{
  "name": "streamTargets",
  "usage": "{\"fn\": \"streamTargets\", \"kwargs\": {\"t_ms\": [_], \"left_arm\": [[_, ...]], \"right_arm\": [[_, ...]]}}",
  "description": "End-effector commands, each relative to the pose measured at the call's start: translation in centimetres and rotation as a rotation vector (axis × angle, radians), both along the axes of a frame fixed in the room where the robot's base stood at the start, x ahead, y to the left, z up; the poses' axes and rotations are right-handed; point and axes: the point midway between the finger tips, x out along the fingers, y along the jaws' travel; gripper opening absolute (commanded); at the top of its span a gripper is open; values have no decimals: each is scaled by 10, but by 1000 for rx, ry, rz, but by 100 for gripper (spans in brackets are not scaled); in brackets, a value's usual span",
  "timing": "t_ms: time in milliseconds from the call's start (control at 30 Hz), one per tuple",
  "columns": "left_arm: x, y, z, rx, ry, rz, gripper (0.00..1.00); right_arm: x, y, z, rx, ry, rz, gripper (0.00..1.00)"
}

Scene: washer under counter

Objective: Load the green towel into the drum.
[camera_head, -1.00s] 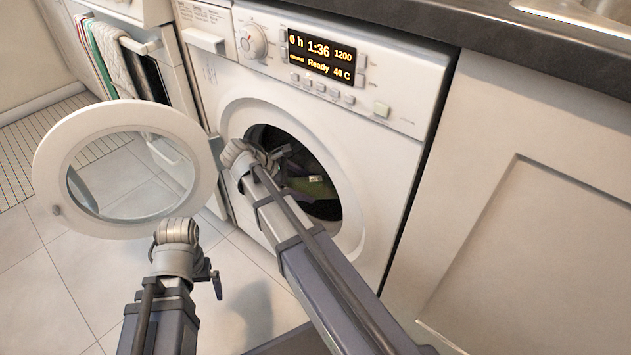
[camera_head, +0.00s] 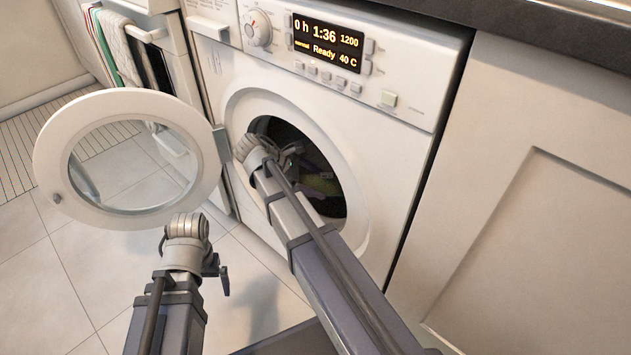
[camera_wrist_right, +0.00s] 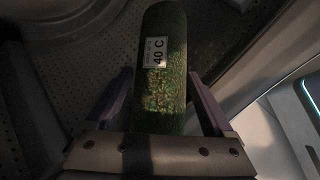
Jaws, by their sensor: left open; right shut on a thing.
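The green towel (camera_wrist_right: 165,85) is a rolled bundle with a white "40 C" label, held between the purple fingers of my right gripper (camera_wrist_right: 160,110) in the right wrist view. The perforated metal drum (camera_wrist_right: 65,65) surrounds it there. In the head view my right arm reaches through the round door opening, and the towel (camera_head: 318,187) shows dimly inside the dark drum (camera_head: 285,130). The right fingers are mostly hidden in shadow there. My left gripper (camera_head: 223,277) is open and empty, low in front of the washer and below the open door.
The round washer door (camera_head: 55,150) stands open to the left. The washer's panel (camera_head: 385,75) reads "Ready 40 C". A cabinet (camera_head: 500,230) is on the right. Towels (camera_head: 115,45) hang at the upper left. The tiled floor (camera_head: 50,280) is clear.

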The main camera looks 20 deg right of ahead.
Motion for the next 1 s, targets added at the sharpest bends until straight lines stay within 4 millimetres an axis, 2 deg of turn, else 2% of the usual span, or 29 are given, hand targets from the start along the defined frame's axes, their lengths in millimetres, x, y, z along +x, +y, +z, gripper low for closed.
{"fn": "streamTargets", "kwargs": {"t_ms": [200, 233, 300, 667, 867, 1000], "left_arm": [[0, 0, -3, 0, 0, 0, 100], [0, 0, -3, 0, 0, 0, 100], [0, 0, -3, 0, 0, 0, 100], [0, 0, 0, 0, 0, 0, 100], [0, 0, 15, 0, 0, 0, 100], [0, 0, 32, 0, 0, 0, 100]], "right_arm": [[0, 0, -3, -1, 0, 0, 15], [0, 0, -3, 0, 0, 0, 90], [0, 0, -3, 0, 0, 0, 98], [0, 0, 0, 0, 0, 0, 100], [0, 0, 15, 0, 0, 0, 100], [4, 18, 32, 0, 0, 3, 100]]}}
